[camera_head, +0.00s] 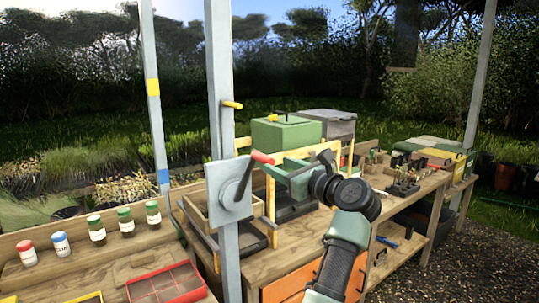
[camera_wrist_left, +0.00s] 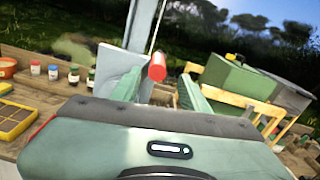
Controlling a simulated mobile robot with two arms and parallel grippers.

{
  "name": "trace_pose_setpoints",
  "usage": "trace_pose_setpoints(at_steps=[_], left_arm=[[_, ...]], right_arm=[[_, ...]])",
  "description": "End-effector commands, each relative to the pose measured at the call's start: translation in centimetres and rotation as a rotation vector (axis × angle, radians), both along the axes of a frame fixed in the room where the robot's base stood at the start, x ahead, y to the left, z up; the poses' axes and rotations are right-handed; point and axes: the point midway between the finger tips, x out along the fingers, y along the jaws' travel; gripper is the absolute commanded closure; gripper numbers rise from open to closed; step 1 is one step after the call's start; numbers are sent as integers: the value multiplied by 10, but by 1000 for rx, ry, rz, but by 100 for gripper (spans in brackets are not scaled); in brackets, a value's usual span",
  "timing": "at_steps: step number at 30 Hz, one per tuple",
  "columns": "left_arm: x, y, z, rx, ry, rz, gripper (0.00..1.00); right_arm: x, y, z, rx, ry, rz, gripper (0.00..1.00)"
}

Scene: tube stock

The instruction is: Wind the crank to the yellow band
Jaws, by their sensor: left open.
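The crank is a grey plate (camera_head: 228,189) on a grey post, with a dark arm rising to a red handle (camera_head: 263,158). In the left wrist view the red handle (camera_wrist_left: 157,67) sits between and slightly beyond my fingertips. My left gripper (camera_head: 277,168) is open close to the handle; I cannot tell whether it touches. The gripper also shows in the left wrist view (camera_wrist_left: 159,90). A yellow band (camera_head: 152,87) is high on the post farther left, with a blue band (camera_head: 163,177) lower on it. My right gripper is not in view.
A yellow peg (camera_head: 232,104) sticks out of the crank's post. Behind my gripper are a yellow wooden frame (camera_head: 271,197) and a green box (camera_head: 286,133). Several capped jars and a red tray (camera_head: 133,290) are on the left bench. A grey box (camera_head: 329,124) stands farther back.

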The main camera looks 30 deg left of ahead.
Motion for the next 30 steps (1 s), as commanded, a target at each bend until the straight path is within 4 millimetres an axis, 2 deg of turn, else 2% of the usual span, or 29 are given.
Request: trace_pose_setpoints(at_steps=[6, 12, 17, 24, 25, 29, 30], left_arm=[[13, 33, 5, 8, 7, 5, 55], [24, 58, 3, 8, 7, 2, 55], [27, 66, 0, 8, 6, 2, 55], [28, 67, -1, 7, 6, 0, 55], [28, 67, -1, 8, 5, 1, 61], [28, 67, -1, 8, 5, 1, 97], [28, 67, -1, 8, 5, 1, 100]], right_arm=[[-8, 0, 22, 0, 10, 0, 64], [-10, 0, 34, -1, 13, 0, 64], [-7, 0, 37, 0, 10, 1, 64], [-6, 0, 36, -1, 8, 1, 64], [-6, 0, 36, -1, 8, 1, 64], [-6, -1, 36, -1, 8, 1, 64], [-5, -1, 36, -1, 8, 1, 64]])
